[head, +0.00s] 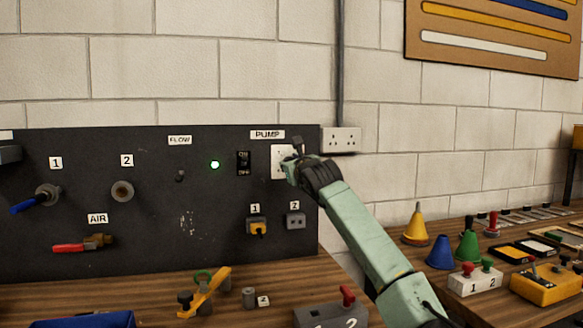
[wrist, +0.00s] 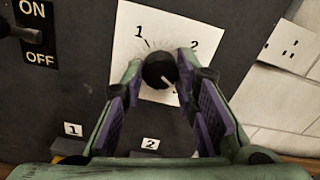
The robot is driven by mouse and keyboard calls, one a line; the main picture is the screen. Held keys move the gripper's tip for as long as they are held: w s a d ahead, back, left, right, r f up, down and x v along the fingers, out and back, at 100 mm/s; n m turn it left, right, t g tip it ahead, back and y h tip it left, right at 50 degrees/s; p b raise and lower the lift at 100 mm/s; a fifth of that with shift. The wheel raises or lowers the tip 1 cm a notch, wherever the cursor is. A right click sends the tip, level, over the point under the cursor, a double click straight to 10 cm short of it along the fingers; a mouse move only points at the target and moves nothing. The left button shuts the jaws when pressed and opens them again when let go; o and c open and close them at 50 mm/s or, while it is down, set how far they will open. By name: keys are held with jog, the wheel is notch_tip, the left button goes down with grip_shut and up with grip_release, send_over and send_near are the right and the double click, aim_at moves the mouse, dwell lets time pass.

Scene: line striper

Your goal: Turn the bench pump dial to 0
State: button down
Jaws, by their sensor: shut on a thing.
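The pump dial (wrist: 159,70) is a round black knob on a white plate (wrist: 125,40) in the wrist view. The plate shows 1 at upper left and 2 at upper right. A pale mark on the knob points to the lower right. Another figure there is partly hidden and I cannot read it; no 0 is legible. My gripper (wrist: 161,66) is shut on the dial, a finger at each side. In the head view my gripper (head: 297,166) is at the white plate (head: 277,162) under the PUMP label (head: 267,134) and mostly hides the dial.
Sockets 1 (head: 257,226) and 2 (head: 296,221) are below. A wall outlet (head: 341,139) is to the right. The bench holds cones and a grey box with a red lever (head: 347,296).

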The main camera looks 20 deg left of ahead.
jog(key=m+p, duration=0.6)
jog(key=m, duration=1.5)
dwell(2.8)
dwell(0.3)
jog(key=c, duration=1.2)
grip_release()
jog(key=shift+c, duration=0.2)
